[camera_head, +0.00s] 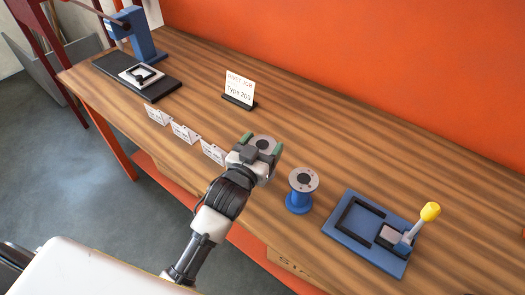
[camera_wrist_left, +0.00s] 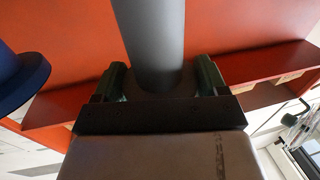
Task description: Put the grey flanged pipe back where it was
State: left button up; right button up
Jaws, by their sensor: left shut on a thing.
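My left gripper (camera_head: 261,148) is shut on the grey flanged pipe (camera_head: 263,143). Its round flanged top with a dark centre hole shows between the green fingertips, over the front middle of the bench. In the left wrist view the smooth grey pipe (camera_wrist_left: 153,35) runs up between the green fingers (camera_wrist_left: 160,82). I cannot tell whether its lower end touches the bench. My right gripper is not in view.
A blue fixture (camera_head: 345,232) with a yellow-knobbed lever (camera_head: 430,212) lies further right. Small cards (camera_head: 184,132) line the front edge. A sign (camera_head: 239,88) and a blue press (camera_head: 143,35) stand behind.

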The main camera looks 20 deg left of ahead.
pick_arm(q)
jog(key=shift+f, duration=0.9)
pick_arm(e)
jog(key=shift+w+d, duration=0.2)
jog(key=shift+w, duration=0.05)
pick_arm(q)
jog(key=shift+f, duration=0.15)
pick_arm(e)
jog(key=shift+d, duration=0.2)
